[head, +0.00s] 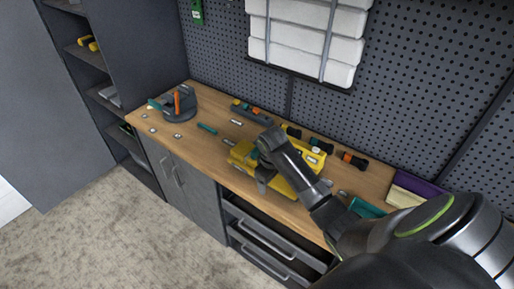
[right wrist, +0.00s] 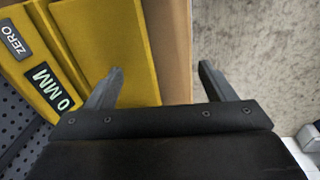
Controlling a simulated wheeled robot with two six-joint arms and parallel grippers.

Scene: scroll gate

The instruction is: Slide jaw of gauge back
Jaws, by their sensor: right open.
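The yellow gauge (head: 292,178) lies on the wooden workbench, partly hidden behind my right arm. In the right wrist view its yellow body (right wrist: 88,40) fills the upper left, with dark labels reading "ZERO" and "0 MM" (right wrist: 52,88). Which yellow part is the sliding jaw I cannot tell for certain. My right gripper (head: 262,184) is over the gauge's front side. In the right wrist view the right gripper (right wrist: 160,78) is open, its left finger in front of the yellow body and its right finger over the floor side. Nothing is held between the fingers. My left gripper is out of view.
The wooden workbench (head: 190,140) carries a grey tool holder (head: 178,103) at the left and several dark screwdriver-like tools along the back. A teal tray (head: 366,208) and a purple-and-cream box (head: 412,190) stand at the right. A perforated wall rises behind. An open drawer (head: 270,240) juts out below.

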